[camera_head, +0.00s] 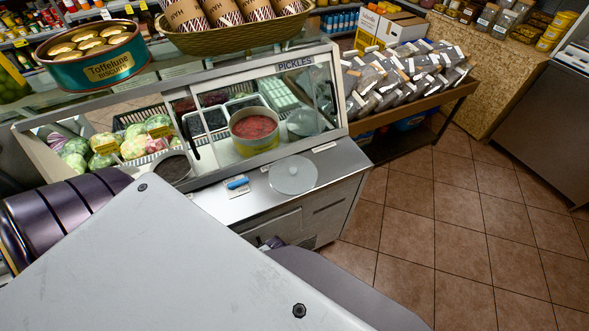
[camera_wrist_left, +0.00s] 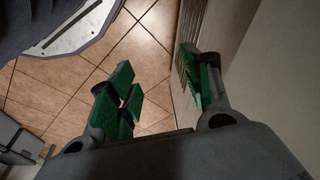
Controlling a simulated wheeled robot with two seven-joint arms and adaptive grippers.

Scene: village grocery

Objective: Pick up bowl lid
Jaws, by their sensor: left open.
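A round, translucent bowl lid (camera_head: 293,175) with a small knob lies flat on the steel counter top at the front right of the pickle case. A round tub (camera_head: 254,130) with red contents stands uncovered behind it. A second clear, disc-like thing (camera_head: 305,122) shows beside the tub, partly behind glass. My left gripper (camera_wrist_left: 158,85) is open and empty in the left wrist view, its green-padded fingers spread above tiled floor beside a pale upright panel. The lid is not in that view. My right gripper is in neither view.
A blue-handled item (camera_head: 237,183) lies on the counter left of the lid, and a dark round container (camera_head: 173,168) sits further left. The glass pickle case (camera_head: 330,85) rises behind. Tiled floor (camera_head: 450,230) is clear at right.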

